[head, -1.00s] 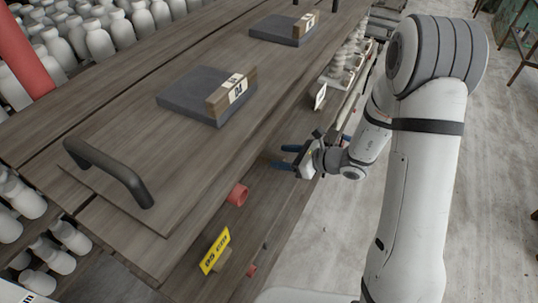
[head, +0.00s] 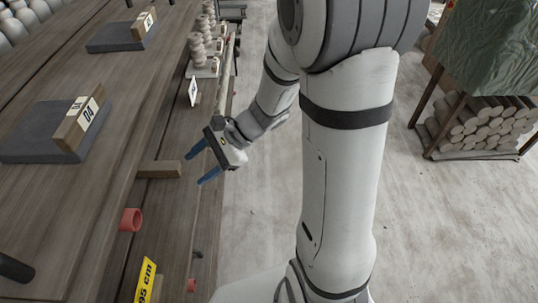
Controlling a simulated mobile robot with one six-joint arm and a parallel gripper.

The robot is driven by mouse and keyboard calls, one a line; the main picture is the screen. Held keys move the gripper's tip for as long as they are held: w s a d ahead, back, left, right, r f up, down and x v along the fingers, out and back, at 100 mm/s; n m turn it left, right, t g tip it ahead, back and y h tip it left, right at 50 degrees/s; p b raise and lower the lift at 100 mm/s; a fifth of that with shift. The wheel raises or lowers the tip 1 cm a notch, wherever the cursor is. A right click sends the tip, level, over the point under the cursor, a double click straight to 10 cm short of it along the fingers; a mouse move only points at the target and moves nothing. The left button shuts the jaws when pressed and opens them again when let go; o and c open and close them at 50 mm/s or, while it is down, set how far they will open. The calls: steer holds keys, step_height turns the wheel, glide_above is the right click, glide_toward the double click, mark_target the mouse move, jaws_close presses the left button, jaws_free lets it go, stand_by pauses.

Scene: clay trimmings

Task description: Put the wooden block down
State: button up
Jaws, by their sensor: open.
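A plain wooden block (head: 160,169) lies flat on the ledge along the front edge of the wooden bench (head: 105,165), left of the arm. My gripper (head: 194,170) is open, with its two blue fingers spread and pointing left toward the block's near end. Nothing is between the fingers. The fingertips look just clear of the block, though the exact gap is hard to judge.
Labelled wooden blocks stand on grey slabs (head: 30,140) on the bench. Open floor (head: 420,220) lies right; a rack of rolls (head: 480,125) stands far right.

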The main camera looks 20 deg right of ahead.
steer(key=s+d+r+n+t+h, duration=0.1)
steer(key=s+d+r+n+h, duration=0.3)
steer(key=s+d+n+h, duration=0.1)
steer(key=s+d+r+n+t+h, duration=0.1)
steer(key=s+d+r+n+h, duration=0.3)
steer(key=d+n, duration=0.4)
steer(key=shift+s+d+r+n+h, duration=0.3)
steer(key=shift+s+n+h, duration=0.2)
steer(key=shift+s+h, duration=0.45)
steer(key=shift+w, duration=0.1)
